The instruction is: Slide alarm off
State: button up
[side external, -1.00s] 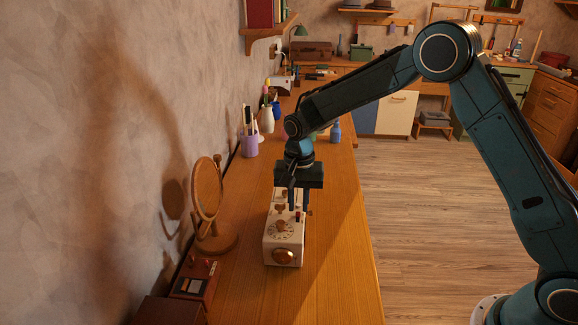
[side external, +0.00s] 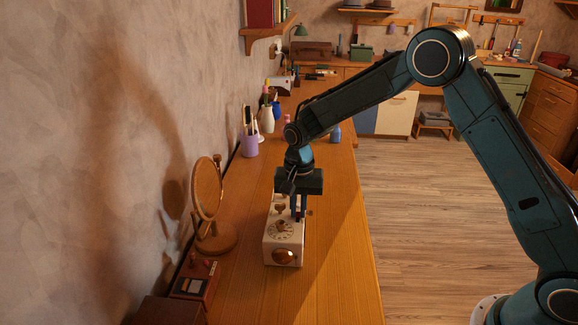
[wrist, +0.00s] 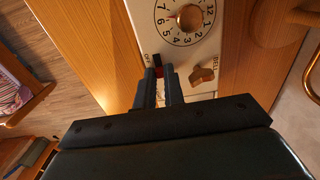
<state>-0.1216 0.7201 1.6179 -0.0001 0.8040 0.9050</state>
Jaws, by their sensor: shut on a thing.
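The white alarm clock (side external: 270,246) stands on the wooden counter, with a round number dial (side external: 281,229) on its top. In the wrist view the clock's white face (wrist: 215,50) shows the dial and a small slider (wrist: 159,71), dark and red, beside the word OFF. My gripper (wrist: 161,70) points down at the clock, its two fingers close together and shut on the slider. In the side view my gripper (side external: 298,214) is at the clock's right edge. The fingers hide part of the slider and its slot.
A round mirror (side external: 207,190) on a stand and a dark red box (side external: 196,279) are to the left. A purple cup (side external: 250,146) and vases stand farther back. The counter (side external: 335,240) right of the clock is clear.

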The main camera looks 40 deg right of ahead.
jog(key=shift+s+a, duration=0.35)
jog(key=shift+a, duration=0.05)
dwell(0.9)
jog(key=o, duration=0.4)
jog(key=shift+r, duration=0.15)
jog(key=shift+r, duration=2.85)
jog(key=shift+s+r, duration=0.1)
